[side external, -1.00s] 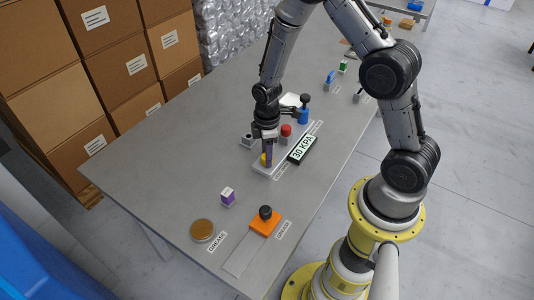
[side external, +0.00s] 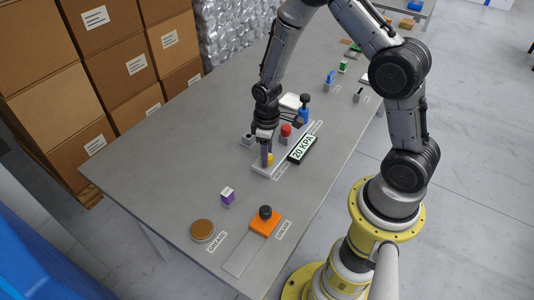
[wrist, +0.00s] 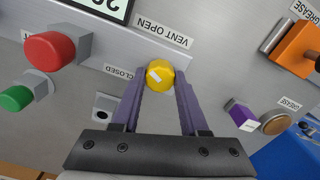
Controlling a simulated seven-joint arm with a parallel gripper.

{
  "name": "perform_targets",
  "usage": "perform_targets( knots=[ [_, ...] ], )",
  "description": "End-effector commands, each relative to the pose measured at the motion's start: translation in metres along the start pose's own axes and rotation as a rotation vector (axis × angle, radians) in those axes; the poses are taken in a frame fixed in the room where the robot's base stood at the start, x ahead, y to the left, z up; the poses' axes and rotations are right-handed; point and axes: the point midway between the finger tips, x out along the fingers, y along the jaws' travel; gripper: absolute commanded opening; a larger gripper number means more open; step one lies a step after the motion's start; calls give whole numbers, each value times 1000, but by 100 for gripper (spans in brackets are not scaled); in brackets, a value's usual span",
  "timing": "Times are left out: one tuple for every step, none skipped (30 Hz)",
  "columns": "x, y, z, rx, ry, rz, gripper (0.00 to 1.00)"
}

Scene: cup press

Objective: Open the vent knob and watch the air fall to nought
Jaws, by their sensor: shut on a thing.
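The yellow vent knob (wrist: 159,75) sits between the two purple fingers of my gripper (wrist: 159,88), which is shut on it. The knob carries a white mark. In the side view the knob (side external: 270,158) shows just right of a finger of my gripper (side external: 266,158), at the near end of the grey panel (side external: 263,171). The "VENT OPEN" label (wrist: 164,33) lies above the knob in the wrist view, and the "CLOSED" label (wrist: 118,72) lies to its left. The black display (side external: 302,149) reads 20 KPA.
A red knob (wrist: 50,50) and a green button (wrist: 15,98) are left of my gripper in the wrist view. A blue-bodied part with a black ball (side external: 304,108) stands behind. A purple block (side external: 228,197), a brown-topped round tin (side external: 203,230) and an orange block (side external: 264,222) are nearer.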

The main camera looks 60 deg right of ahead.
Motion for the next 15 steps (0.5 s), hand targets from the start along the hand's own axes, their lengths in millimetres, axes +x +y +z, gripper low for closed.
perform_targets(
  knots=[
    [-1, 0, 0, 45, 1, 0, 0],
    [-1, 0, -1, 74, 2, 1, 0],
    [-1, 0, 0, 112, 1, 0, 0],
    [-1, 0, 0, 140, 1, 0, 0],
    [-1, 0, 0, 169, 1, 0, 0],
    [-1, 0, -1, 207, 1, 0, 0],
    [-1, 0, -1, 235, 1, 0, 0],
    [-1, 0, 0, 264, 1, 0, 0],
    [-1, 0, 0, 302, 1, 0, 0],
    [-1, 0, -1, 330, 2, 0, 0],
    [-1, 0, -1, 359, 2, 1, 0],
    [-1, 0, -1, 397, 2, 1, 0],
    [-1, 0, -1, 425, 2, 0, 0],
    [-1, 0, -1, 454, 2, 0, 0],
    [-1, 0, -1, 491, 3, 0, 0]
  ],
)
